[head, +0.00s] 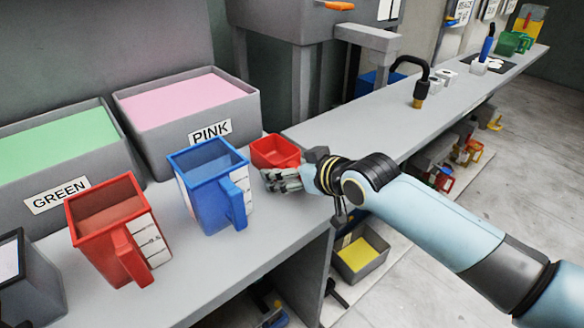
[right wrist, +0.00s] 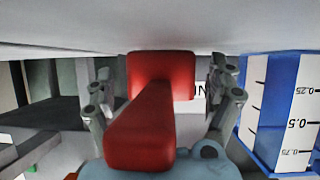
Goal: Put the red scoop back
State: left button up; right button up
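The red scoop (head: 275,150) stands on the grey counter, right of the blue jug and near the pink bin's right corner. My right gripper (head: 284,180) is at its near side. In the right wrist view the red scoop (right wrist: 160,75) lies between my two fingers, its handle pointing towards the camera. The fingers are spread, with a gap visible on each side of the scoop, so the gripper looks open around it. My left gripper is not in view.
A blue measuring jug (head: 211,190) stands just left of the scoop, with a red measuring jug (head: 110,225) further left. Behind are bins labelled PINK (head: 190,105) and GREEN (head: 50,150). A long counter (head: 365,130) runs to the right. A box with yellow contents (head: 360,258) is below.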

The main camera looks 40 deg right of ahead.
jog(key=shift+r, duration=0.15)
jog(key=p+v, duration=0.1)
jog(key=v, duration=1.1)
dwell(0.3)
